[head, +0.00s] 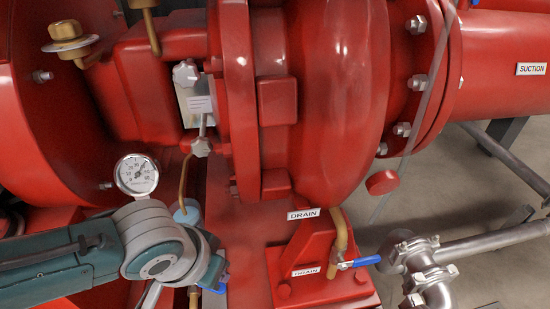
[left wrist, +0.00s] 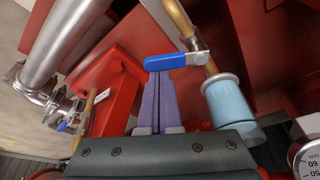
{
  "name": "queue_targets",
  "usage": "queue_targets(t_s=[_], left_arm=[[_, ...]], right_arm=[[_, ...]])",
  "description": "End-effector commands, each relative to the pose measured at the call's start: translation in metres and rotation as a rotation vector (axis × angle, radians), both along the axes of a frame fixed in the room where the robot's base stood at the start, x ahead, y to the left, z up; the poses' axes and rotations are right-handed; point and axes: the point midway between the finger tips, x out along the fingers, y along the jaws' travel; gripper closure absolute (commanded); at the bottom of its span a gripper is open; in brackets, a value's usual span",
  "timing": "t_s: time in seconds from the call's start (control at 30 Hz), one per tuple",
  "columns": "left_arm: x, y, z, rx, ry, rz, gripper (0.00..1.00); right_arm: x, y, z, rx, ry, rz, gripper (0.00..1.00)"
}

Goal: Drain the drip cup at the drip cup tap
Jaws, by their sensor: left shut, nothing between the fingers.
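The drip cup (head: 187,212) is a light blue cup under the pump, partly behind my left arm. In the left wrist view the cup (left wrist: 228,100) sits on a brass pipe (left wrist: 180,18). The drip cup tap has a blue lever (left wrist: 175,61) that lies crosswise to this pipe; part of the lever (head: 221,285) shows in the head view. My left gripper (left wrist: 159,78) is shut and empty, its fingertips right at the lever's free end. I cannot tell whether they touch it. In the head view my arm hides the fingers. My right gripper is not in view.
A second blue-handled valve (head: 360,262) stands right of the tap, on a brass pipe between DRAIN labels. A pressure gauge (head: 136,175) is close above my left wrist. The red pump casing (head: 340,90) fills the middle. Grey pipes (head: 490,240) run at the right.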

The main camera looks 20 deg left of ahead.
Motion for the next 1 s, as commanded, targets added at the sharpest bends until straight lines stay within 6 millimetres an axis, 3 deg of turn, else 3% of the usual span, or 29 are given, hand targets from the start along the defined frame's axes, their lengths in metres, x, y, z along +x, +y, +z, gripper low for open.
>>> queue_targets(t_s=[0.2,0.7,1.0], left_arm=[[-0.012,0.002,0.001,0.001,0.002,-0.194,1.00],[-0.033,0.006,-0.001,0.000,0.002,-0.651,1.00],[-0.043,0.011,0.000,0.000,0.001,-0.644,1.00]], right_arm=[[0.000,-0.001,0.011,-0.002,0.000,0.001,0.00],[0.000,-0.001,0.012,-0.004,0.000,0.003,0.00],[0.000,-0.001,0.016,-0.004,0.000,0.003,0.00]])
